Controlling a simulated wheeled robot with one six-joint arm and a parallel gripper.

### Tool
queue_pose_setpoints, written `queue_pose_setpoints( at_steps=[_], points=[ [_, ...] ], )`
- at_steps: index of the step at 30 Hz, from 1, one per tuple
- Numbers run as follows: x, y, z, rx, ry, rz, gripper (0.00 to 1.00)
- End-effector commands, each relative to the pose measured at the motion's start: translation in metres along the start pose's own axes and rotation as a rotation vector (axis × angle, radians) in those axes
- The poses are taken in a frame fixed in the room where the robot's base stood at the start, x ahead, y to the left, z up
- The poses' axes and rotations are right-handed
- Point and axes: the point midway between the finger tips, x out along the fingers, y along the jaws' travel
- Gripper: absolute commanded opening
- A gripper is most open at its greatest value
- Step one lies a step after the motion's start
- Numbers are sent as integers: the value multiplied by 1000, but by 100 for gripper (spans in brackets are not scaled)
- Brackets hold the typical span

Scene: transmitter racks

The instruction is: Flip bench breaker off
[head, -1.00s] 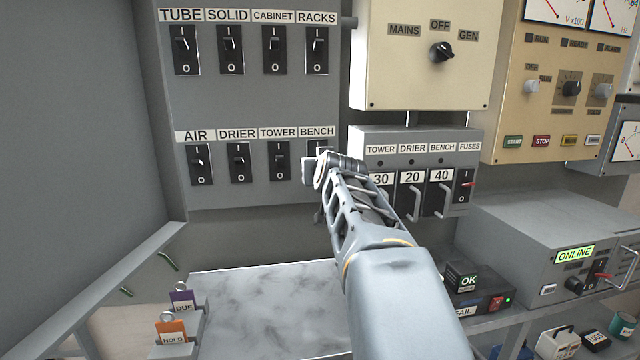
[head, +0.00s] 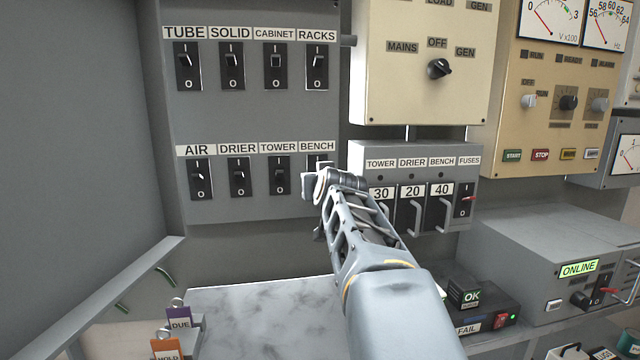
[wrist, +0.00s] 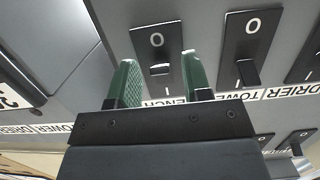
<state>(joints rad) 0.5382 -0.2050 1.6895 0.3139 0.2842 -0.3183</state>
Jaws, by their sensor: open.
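The BENCH breaker (head: 316,160) is at the right end of the lower breaker row on the grey panel, mostly hidden behind my gripper in the head view. In the upside-down wrist view the BENCH breaker (wrist: 158,66) shows its black plate, a white 0 and a small lever. My gripper (wrist: 158,62) is open, with one green finger on each side of that lever. Nothing is held. I cannot tell whether a finger touches the lever, nor surely which way it is set. The BENCH label (head: 317,146) is above the breaker.
The TOWER breaker (head: 280,176) is close beside it, with DRIER (head: 239,178) and AIR (head: 200,180) further left. The fuse box (head: 440,160) with pull handles stands just right of my gripper. A marbled worktop (head: 265,315) lies below.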

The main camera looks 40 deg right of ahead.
Motion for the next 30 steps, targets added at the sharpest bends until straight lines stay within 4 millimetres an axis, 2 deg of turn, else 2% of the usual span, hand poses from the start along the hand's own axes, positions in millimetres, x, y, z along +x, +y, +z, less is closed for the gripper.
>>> queue_pose_setpoints(
  at_steps=[5, 8, 21, 27, 30],
  points=[
    [-4, 0, 1, 0, 0, 0, 45],
    [-15, 0, 1, 1, 3, 0, 45],
    [-101, 0, 2, 0, 4, 2, 45],
    [-126, 0, 1, 0, 2, 2, 45],
    [-133, 0, 1, 0, 1, 1, 45]
  ],
)
